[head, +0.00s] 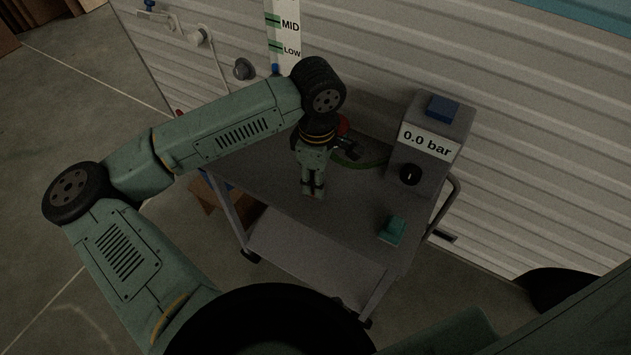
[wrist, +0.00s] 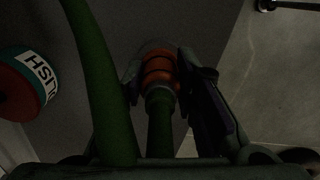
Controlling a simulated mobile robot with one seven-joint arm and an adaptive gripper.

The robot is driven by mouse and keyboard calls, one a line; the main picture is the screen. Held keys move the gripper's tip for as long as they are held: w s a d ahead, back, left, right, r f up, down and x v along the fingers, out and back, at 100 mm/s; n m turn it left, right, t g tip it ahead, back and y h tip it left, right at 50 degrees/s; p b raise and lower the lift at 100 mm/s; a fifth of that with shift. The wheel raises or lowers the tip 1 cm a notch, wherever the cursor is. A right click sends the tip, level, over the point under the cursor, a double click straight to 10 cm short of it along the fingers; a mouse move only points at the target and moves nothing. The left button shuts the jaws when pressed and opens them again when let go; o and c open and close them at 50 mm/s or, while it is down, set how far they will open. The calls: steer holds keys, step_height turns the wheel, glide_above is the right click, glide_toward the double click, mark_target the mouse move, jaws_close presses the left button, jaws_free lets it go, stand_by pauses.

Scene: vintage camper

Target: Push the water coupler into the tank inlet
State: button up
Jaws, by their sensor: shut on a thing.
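The water coupler (wrist: 160,70) is an orange ribbed piece with a grey collar on the end of a green hose (wrist: 112,100). In the wrist view it sits between the two fingers of my gripper (wrist: 159,82), which is shut on it. In the head view my gripper (head: 313,187) points down over the grey cart top, and I cannot make out the coupler there. The hose (head: 368,162) shows behind it on the cart. On the camper wall are a dark round fitting (head: 243,69) and a pale round fitting (head: 197,37); I cannot tell which is the tank inlet.
The grey cart (head: 350,208) carries a box (head: 428,142) reading "0.0 bar" and a teal block (head: 392,229). A level gauge (head: 286,35) is on the wall. Floor left is mostly clear.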

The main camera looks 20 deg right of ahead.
steer(key=c, duration=0.4)
steer(key=shift+r, duration=0.15)
steer(key=shift+r+b, duration=0.4)
steer(key=shift+r, duration=0.2)
step_height(320, 180, up, 2)
steer(key=shift+a+b, duration=0.1)
steer(key=shift+b, duration=0.4)
steer(key=s+a+r+b, duration=0.1)
steer(key=s+a+b, duration=0.8)
steer(key=s, duration=0.3)
steer(key=shift+s+a+r, duration=0.25)
steer(key=shift+s, duration=0.1)
